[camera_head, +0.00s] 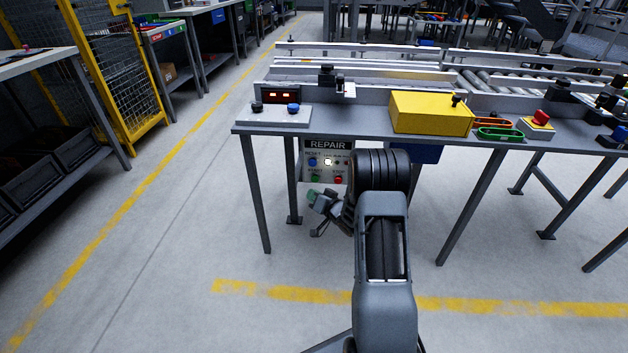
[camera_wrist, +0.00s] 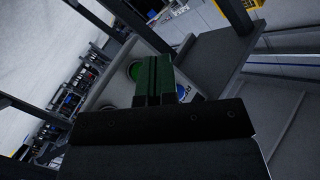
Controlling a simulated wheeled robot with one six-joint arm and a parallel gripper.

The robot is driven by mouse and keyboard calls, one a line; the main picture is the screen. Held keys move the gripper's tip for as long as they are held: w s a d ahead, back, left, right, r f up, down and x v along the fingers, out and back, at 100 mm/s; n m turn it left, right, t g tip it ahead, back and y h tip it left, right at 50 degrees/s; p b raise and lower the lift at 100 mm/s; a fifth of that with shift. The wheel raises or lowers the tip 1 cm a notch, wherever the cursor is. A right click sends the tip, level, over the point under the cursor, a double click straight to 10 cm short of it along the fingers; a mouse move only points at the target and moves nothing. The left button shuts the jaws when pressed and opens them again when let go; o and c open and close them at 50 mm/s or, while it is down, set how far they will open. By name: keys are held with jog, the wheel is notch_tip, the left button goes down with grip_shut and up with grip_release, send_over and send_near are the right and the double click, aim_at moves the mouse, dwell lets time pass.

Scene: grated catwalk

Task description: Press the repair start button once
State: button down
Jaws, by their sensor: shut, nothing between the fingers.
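The repair panel (camera_head: 325,145) hangs under the front edge of the workbench in the head view, headed "REPAIR". It carries a blue button (camera_head: 312,161), a white lit one (camera_head: 328,161), a green one (camera_head: 315,178) and a red one (camera_head: 338,179). The small labels are too small to read surely. My gripper (camera_head: 314,194) is just below the green button in that view. In the wrist view my gripper (camera_wrist: 156,60) is shut and empty, its fingers tinted green. The green button (camera_wrist: 134,70) is beside the fingertips, the blue button (camera_wrist: 183,92) partly behind them. Contact cannot be told.
Bench legs stand on both sides of the panel. Floor to the left is clear.

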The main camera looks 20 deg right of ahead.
jog(key=shift+s+a, duration=0.45)
jog(key=shift+s, duration=0.3)
dwell(0.3)
